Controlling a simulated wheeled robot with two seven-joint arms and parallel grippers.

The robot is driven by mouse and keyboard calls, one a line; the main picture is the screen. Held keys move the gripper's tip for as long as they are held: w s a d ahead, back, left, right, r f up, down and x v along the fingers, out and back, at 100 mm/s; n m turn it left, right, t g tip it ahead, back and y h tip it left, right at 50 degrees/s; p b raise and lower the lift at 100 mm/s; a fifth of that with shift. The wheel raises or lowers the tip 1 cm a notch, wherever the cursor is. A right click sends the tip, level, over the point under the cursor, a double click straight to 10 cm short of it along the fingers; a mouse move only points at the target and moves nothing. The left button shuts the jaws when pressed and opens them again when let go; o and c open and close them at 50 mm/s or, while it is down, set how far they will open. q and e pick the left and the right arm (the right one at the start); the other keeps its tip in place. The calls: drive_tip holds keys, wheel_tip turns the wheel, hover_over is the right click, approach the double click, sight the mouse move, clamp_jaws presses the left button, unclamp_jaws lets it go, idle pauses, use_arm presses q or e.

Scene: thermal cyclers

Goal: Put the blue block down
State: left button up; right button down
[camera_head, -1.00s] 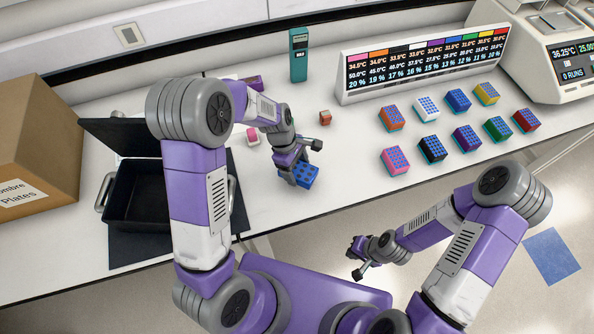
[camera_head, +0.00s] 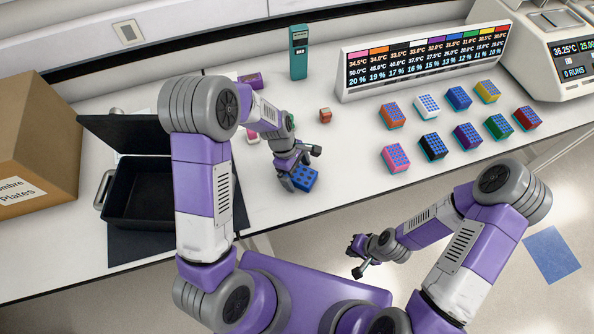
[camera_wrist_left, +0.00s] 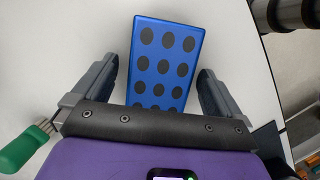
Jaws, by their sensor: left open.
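The blue block (camera_head: 306,179) with dark round spots rests on the white bench near its front edge. My left gripper (camera_head: 292,183) is right beside it at the bench. In the left wrist view the blue block (camera_wrist_left: 164,58) lies between the two spread fingers of my left gripper (camera_wrist_left: 162,85), with a gap on each side. The lower end of the block is hidden behind the gripper body. My right gripper (camera_head: 357,257) hangs over the floor in front of the bench, away from the block; its jaws are too small to judge.
Several coloured blocks, such as the pink one (camera_head: 395,157), stand to the right below the temperature display (camera_head: 425,58). A black open box (camera_head: 150,190) and a cardboard box (camera_head: 35,140) are at the left.

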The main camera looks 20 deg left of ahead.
use_arm(q)
drive_tip(key=shift+r, duration=0.25)
drive_tip(key=p+v, duration=0.1)
drive_tip(key=v, duration=1)
drive_tip(key=shift+r, duration=0.35)
drive_tip(key=shift+a+r, duration=0.1)
drive_tip(key=shift+a, duration=0.05)
